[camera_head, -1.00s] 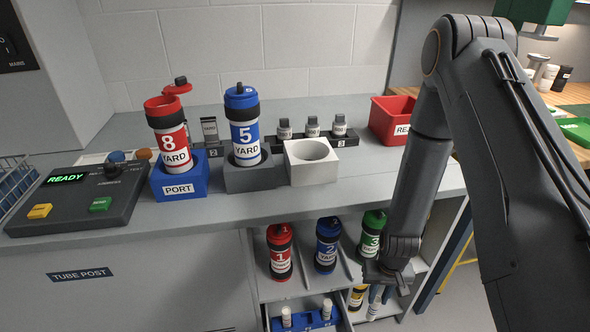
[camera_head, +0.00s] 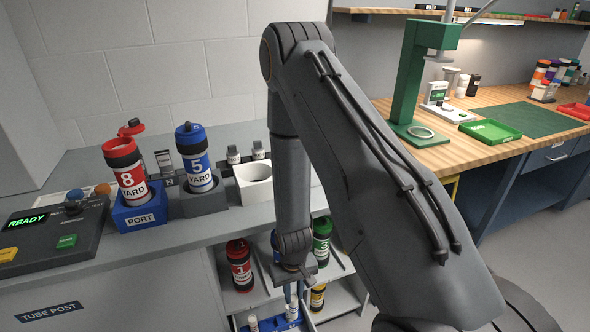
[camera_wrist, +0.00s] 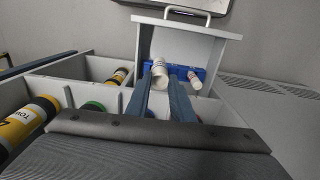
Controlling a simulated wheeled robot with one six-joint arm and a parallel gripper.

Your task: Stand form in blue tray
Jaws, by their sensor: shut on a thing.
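My gripper (camera_wrist: 162,82) is shut on a white rolled form (camera_wrist: 159,68), which shows between the fingertips in the wrist view. The form is over or in the blue tray (camera_wrist: 180,70) in the open drawer; I cannot tell whether its lower end touches the tray. Another white roll (camera_wrist: 195,81) with a red mark stands in the tray to the right of the held one. In the head view my gripper (camera_head: 293,287) is low in front of the counter, partly hiding the blue carrier. The blue tray (camera_head: 272,325) shows at the bottom edge.
Carriers, red 1 (camera_head: 239,265) and green 3 (camera_head: 322,240), stand on the shelf below the counter. Drawer walls (camera_wrist: 222,50) surround the tray closely.

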